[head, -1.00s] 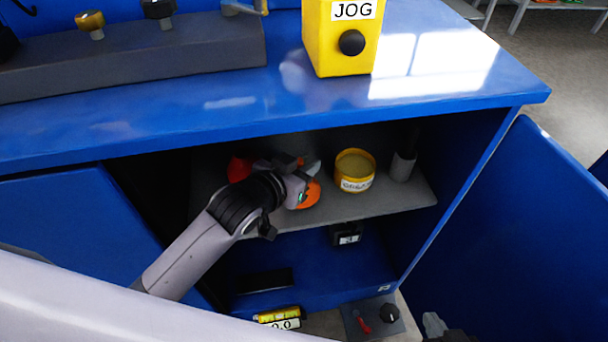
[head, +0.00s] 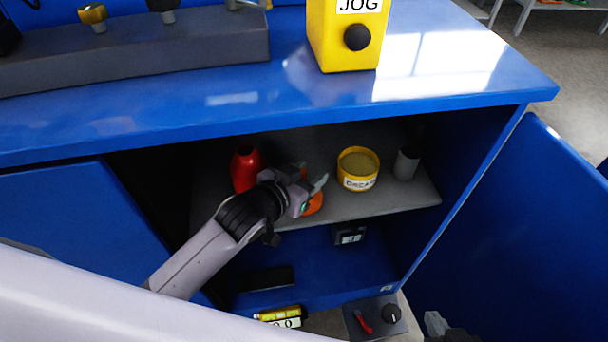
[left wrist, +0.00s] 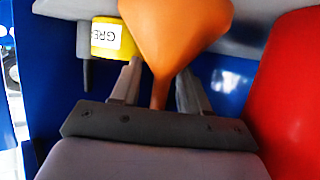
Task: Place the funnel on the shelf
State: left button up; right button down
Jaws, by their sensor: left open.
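The orange funnel (head: 313,204) is at the front of the grey shelf (head: 345,207) inside the blue cabinet, partly hidden by my left gripper (head: 312,180). In the left wrist view the funnel (left wrist: 172,35) has its wide cone away from the gripper and its narrow spout between the two fingers. My left gripper (left wrist: 158,90) is open around the spout, with gaps showing on both sides. Whether the cone's rim touches the shelf is hidden. A grey and dark part at the bottom edge, likely my right gripper (head: 440,326), is cut off.
A red bottle (head: 245,168) stands left of my gripper, close to it. A yellow grease tin (head: 358,170) and a grey cup (head: 406,164) stand to the right on the shelf. The worktop edge (head: 250,126) overhangs. An open blue door (head: 520,230) is at right.

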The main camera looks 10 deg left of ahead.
pick_arm(q)
jog(key=p+v, duration=0.1)
jog(key=v, duration=1.1)
jog(key=shift+r, duration=0.15)
jog(key=shift+a+p, duration=0.1)
jog(key=shift+p, duration=0.25)
jog(key=s+a+f+n+g+y+p, duration=0.2)
jog(key=s+a+f+p, duration=0.3)
jog(key=s+f, duration=0.5)
jog(key=shift+a+f+y, duration=0.4)
jog(key=shift+a+f, duration=0.4)
jog(key=shift+a, duration=0.05)
